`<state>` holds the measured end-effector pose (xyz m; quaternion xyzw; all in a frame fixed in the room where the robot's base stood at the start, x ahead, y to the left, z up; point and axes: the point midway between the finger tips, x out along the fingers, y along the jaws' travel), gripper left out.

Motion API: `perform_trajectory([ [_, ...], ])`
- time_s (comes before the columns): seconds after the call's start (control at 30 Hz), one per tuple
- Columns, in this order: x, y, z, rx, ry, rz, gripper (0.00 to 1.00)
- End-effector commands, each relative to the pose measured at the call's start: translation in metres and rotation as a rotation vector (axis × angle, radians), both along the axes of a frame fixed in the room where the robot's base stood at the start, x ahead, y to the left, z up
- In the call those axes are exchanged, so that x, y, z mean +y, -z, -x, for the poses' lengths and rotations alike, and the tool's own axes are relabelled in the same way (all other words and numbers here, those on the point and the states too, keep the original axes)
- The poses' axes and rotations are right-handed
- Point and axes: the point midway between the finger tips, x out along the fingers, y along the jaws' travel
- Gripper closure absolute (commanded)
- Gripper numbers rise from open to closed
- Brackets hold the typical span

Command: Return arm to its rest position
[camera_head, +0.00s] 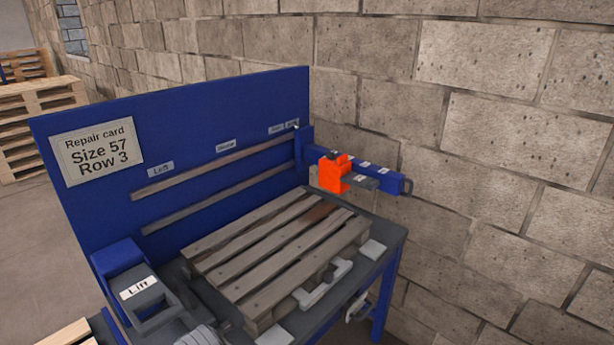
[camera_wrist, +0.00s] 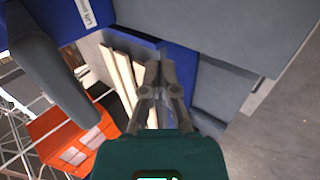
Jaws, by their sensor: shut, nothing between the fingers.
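My gripper (camera_wrist: 158,68) shows in the wrist view with its two dark fingers together and nothing between them. Its teal body (camera_wrist: 165,155) fills the bottom of that view. Pale slats (camera_wrist: 120,72) stand beside and partly behind the fingers; I cannot tell how far away they are.
A wooden pallet (camera_head: 270,262) lies on the bench before a blue board (camera_head: 215,120) with a repair card (camera_head: 97,157). An orange block (camera_head: 334,174) sits on a blue bar at right. A lift unit (camera_head: 140,290) is at left. An orange container (camera_wrist: 68,140) shows in the wrist view.

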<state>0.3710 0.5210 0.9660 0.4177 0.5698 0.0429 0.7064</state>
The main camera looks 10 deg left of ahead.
Motion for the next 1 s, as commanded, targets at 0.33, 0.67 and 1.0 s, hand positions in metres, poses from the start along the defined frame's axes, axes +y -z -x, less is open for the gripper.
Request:
perform_trajectory([
  [0.33, -0.032, 0.006, -0.034, 0.083, 0.161, 0.001, 1.0],
  [0.67, -0.106, 0.017, -0.094, 0.25, 0.513, -0.009, 1.0],
  [1.0, -0.191, 0.026, -0.141, 0.416, 0.9, -0.036, 1.0],
])
